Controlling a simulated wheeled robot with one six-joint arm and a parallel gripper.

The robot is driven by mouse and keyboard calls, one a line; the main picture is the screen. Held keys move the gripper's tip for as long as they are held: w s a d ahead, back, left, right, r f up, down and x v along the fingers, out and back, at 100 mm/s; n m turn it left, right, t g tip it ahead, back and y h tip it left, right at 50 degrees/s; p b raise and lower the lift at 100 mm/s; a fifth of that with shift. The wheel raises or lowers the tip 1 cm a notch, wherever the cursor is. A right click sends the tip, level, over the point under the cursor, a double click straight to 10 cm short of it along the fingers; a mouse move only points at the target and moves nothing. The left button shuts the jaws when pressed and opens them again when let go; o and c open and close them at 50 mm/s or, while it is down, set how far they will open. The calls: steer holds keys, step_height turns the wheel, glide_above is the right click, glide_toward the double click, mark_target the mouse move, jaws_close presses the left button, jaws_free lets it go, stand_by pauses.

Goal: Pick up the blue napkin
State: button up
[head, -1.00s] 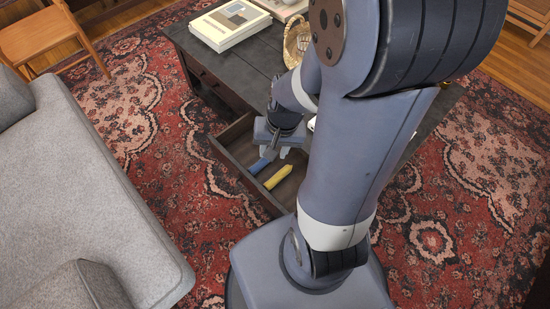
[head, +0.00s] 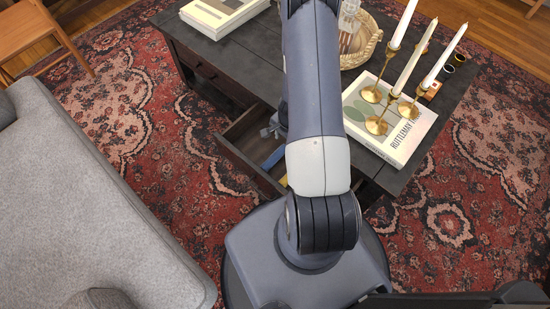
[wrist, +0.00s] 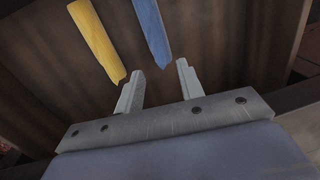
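The blue napkin (wrist: 152,30) is a narrow rolled or folded strip in the open drawer (head: 236,153), with its near end in the gap between my fingertips in the wrist view. A small part of the blue napkin (head: 272,159) shows beside my arm in the head view. A yellow napkin (wrist: 97,42) lies to its left in the wrist view. My gripper (wrist: 159,68) has its two fingers apart, with nothing held. In the head view my gripper (head: 267,132) is at the drawer, mostly hidden behind my arm.
The dark coffee table (head: 200,48) holds a book (head: 222,14), a wicker basket (head: 362,45), a large book (head: 412,140) and brass candlesticks with white candles (head: 408,72). A grey sofa (head: 85,200) stands at left. Patterned rug (head: 110,90) lies between.

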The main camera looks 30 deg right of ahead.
mark_target(280, 151)
steer(key=f+b, duration=0.2)
steer(key=f, duration=0.1)
steer(key=f+b, duration=0.2)
steer(key=f, duration=0.1)
steer(key=w+f+b, duration=0.1)
steer(key=f+b, duration=0.1)
steer(key=f, duration=0.1)
steer(key=shift+a+f, duration=0.35)
steer(key=shift+a, duration=0.05)
steer(key=shift+c, duration=0.6)
steer(key=c, duration=0.5)
steer(key=shift+r, duration=0.15)
